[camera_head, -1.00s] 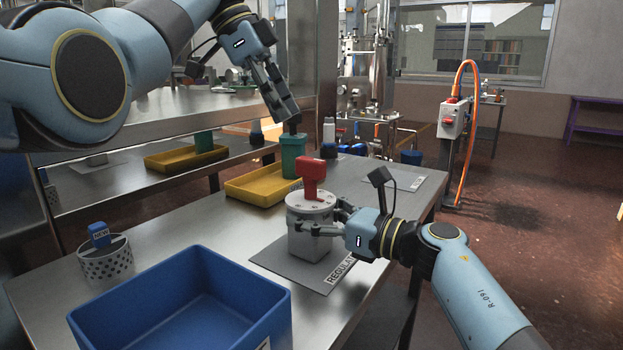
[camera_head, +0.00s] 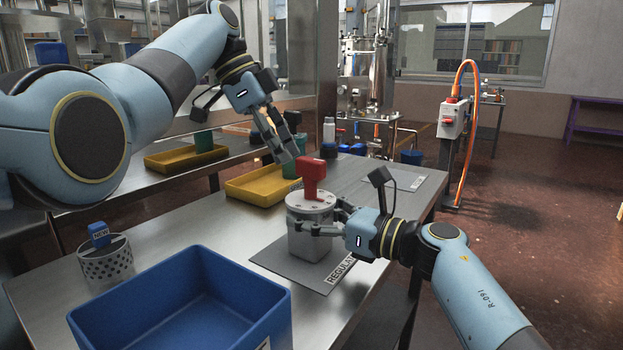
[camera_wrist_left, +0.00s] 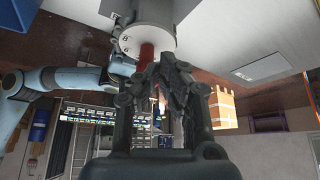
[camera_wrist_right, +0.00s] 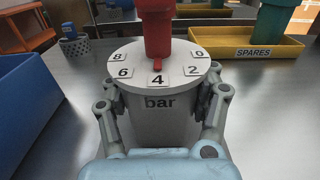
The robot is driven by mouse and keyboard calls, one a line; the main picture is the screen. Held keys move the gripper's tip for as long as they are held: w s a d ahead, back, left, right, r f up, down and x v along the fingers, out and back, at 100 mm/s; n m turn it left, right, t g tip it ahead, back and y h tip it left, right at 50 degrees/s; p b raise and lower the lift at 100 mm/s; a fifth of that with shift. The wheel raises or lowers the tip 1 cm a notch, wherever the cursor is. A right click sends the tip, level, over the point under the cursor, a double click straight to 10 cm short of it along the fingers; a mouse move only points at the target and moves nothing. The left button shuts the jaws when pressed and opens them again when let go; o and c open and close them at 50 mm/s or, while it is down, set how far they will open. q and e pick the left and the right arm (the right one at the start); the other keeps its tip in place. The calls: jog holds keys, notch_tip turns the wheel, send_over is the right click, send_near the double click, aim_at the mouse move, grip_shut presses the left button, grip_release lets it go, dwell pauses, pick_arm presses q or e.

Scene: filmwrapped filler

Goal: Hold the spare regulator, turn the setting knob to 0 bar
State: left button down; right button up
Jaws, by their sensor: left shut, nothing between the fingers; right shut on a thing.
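The regulator (camera_head: 309,243) is a grey body with a round white dial top and a red knob (camera_head: 314,176). It stands upright on a grey mat labelled "REGULAT…" (camera_head: 282,262). In the right wrist view the dial (camera_wrist_right: 125,62) shows 0, 2, 4, 6 and 8, with "bar" below; a small red pointer (camera_wrist_right: 158,68) is at 4. My right gripper (camera_head: 312,229) is shut around the regulator body, one finger on each side. My left gripper (camera_head: 287,155) is shut and empty, close above and left of the knob. In the left wrist view the knob (camera_wrist_left: 146,52) is partly hidden by its fingers.
A blue bin (camera_head: 262,312) stands at the front, with a perforated cup (camera_head: 107,265) holding a blue "NEW" item to its left. A yellow "SPARES" tray (camera_head: 250,190) with a green item is behind the regulator. Another mat (camera_head: 405,180) lies back right.

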pick_arm(q)
jog(key=shift+s+d, duration=0.3)
jog(key=shift+d, duration=0.3)
dwell(0.6)
jog(key=shift+a, duration=0.1)
notch_tip(320, 180, up, 6)
jog(key=shift+w+a, duration=0.2)
jog(key=shift+a, duration=0.2)
jog(key=shift+f, duration=2.9)
jog(key=shift+s+d, duration=0.35)
jog(key=shift+d, duration=0.35)
